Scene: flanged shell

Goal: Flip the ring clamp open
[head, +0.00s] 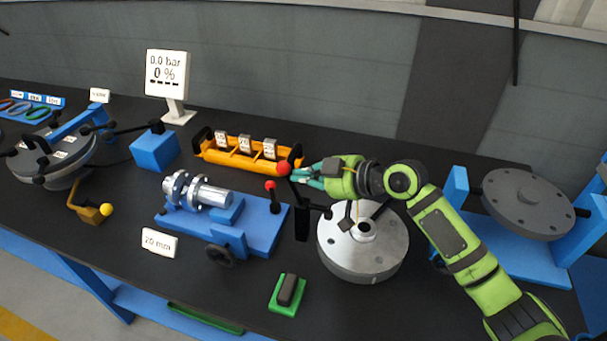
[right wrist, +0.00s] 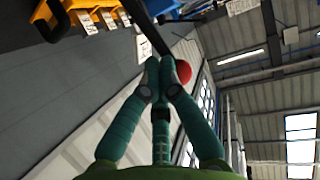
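A black lever with a red ball knob (head: 284,168) rises from a black post (head: 302,222) at the left of a round silver flanged body (head: 345,262). I take this lever to be part of the ring clamp; the ring itself cannot be made out clearly. My right gripper (head: 300,172) reaches in from the right, its fingertips at the lever just below the knob. In the right wrist view its teal fingers (right wrist: 161,64) are together. The black bar (right wrist: 150,32) runs just past the tips and the red knob (right wrist: 184,71) shows beside them. My left gripper is not in view.
A blue fixture (head: 265,232) with a silver shaft (head: 208,195) and another red-knobbed lever stands to the left. An orange rack (head: 285,163) is behind. A green block (head: 287,296) lies in front. A grey disc on a blue stand (head: 530,203) is at right.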

